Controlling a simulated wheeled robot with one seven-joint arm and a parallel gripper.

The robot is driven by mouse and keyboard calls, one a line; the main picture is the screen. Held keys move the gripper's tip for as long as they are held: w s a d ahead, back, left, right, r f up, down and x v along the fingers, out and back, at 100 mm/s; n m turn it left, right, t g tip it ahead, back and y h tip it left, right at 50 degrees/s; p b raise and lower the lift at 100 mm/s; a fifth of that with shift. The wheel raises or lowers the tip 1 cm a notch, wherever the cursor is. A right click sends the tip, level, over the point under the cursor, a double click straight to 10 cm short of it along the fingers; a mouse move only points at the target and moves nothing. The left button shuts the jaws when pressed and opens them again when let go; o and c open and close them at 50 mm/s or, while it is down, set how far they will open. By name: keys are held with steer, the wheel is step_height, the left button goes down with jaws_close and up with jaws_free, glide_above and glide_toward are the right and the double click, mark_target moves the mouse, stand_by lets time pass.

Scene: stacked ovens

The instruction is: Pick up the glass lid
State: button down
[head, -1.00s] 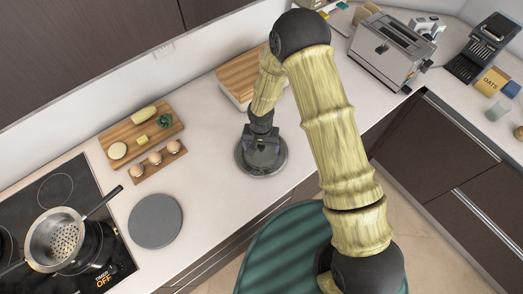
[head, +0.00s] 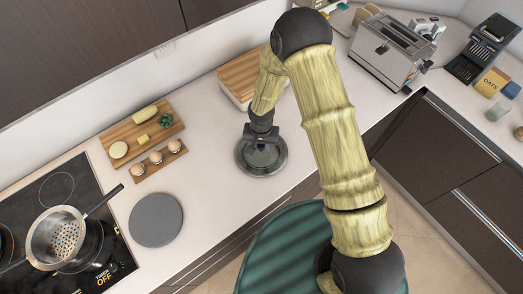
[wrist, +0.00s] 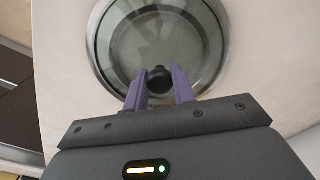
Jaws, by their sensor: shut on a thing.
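The glass lid (head: 262,162) is round, with a metal rim and a black knob. It is on or just above the pale counter, in the middle of the head view; I cannot tell if it touches. In the wrist view the lid (wrist: 118,45) fills the upper middle, with its knob (wrist: 159,78) between my purple fingers. My gripper (wrist: 160,86) is shut on the knob from above. In the head view my gripper (head: 261,147) hides part of the lid.
A grey round disc (head: 156,220) lies left of the lid. A wooden board (head: 160,123) with food, an egg holder (head: 158,160) and a steel pan (head: 58,238) on the stove are farther left. A wood-topped box (head: 238,78) stands behind. A toaster (head: 385,58) is at right.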

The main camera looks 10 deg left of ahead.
steer(key=shift+s+d+f, duration=0.15)
steer(key=shift+d+f, duration=0.1)
steer(key=shift+f, duration=0.05)
steer(key=shift+r, duration=0.35)
steer(key=r+b, duration=0.1)
steer(key=r, duration=0.3)
steer(key=r+b, duration=0.2)
steer(key=r, duration=0.3)
steer(key=shift+w+a+r, duration=0.15)
steer(key=shift+w+r, duration=0.05)
steer(key=shift+r, duration=0.05)
steer(key=shift+w, duration=0.1)
